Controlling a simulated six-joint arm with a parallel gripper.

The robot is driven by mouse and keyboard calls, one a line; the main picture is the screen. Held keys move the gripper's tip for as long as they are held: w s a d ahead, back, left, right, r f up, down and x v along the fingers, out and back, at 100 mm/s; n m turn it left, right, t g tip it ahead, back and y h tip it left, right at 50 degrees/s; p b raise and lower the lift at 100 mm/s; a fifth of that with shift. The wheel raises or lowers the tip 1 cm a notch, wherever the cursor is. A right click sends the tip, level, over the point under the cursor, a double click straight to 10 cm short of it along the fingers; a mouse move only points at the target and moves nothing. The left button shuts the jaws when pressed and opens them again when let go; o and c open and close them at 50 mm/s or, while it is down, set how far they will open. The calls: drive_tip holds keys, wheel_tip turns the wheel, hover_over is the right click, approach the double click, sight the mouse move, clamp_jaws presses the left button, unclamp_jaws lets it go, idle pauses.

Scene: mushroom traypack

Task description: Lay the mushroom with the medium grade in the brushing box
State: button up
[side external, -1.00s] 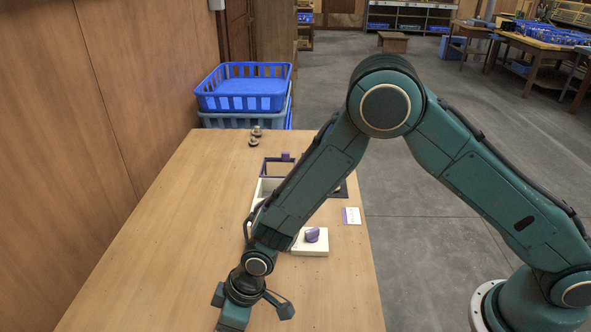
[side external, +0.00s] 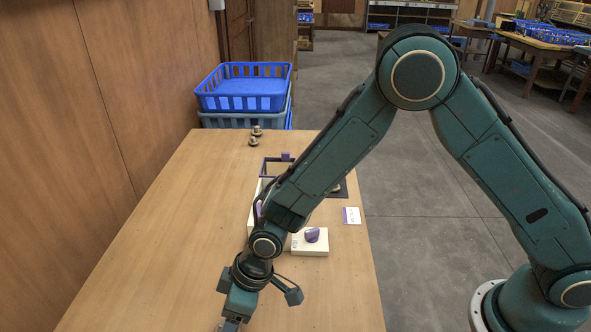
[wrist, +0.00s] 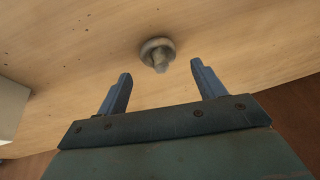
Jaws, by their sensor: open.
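A pale brown mushroom (wrist: 150,47) lies on the wooden table in the wrist view, with what looks like its stem toward the camera. My gripper (wrist: 160,70) is open and empty, its two blue-grey fingers apart, with the mushroom just beyond the fingertips and roughly centred between them. In the side view my gripper (side external: 231,326) is low over the near end of the table, partly cut off by the picture's lower edge, and this mushroom is not visible there. Two more mushrooms (side external: 254,141) sit at the table's far end. I cannot tell their grades or which container is the brushing box.
A purple-edged open frame (side external: 276,160), a pale tray (side external: 252,222) and a dark mat (side external: 344,190) are partly behind my arm. A cream block (side external: 310,248) bears a purple piece; a white card (side external: 352,215) lies nearby. Blue crates (side external: 243,103) stand beyond the table. The table's left side is clear.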

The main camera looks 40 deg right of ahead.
drive_tip(key=v, duration=0.8)
drive_tip(key=shift+d+r, duration=0.1)
idle(0.5)
drive_tip(key=s+d+r+m+t+h, duration=0.2)
drive_tip(key=s+d+r+m, duration=0.15)
drive_tip(key=d+r, duration=1.25)
drive_tip(key=s+d+r+m+h, duration=0.1)
drive_tip(key=s+d+r+m, duration=0.1)
drive_tip(key=s+d, duration=0.4)
drive_tip(key=s+d+r+m+t+h, duration=0.1)
drive_tip(key=s+d+r+m, duration=0.2)
drive_tip(key=s+d, duration=0.4)
drive_tip(key=s, duration=0.3)
drive_tip(key=shift+s+r, duration=0.15)
drive_tip(key=shift+r, duration=0.05)
drive_tip(key=shift+o, duration=0.4)
drive_tip(key=shift+d, duration=0.15)
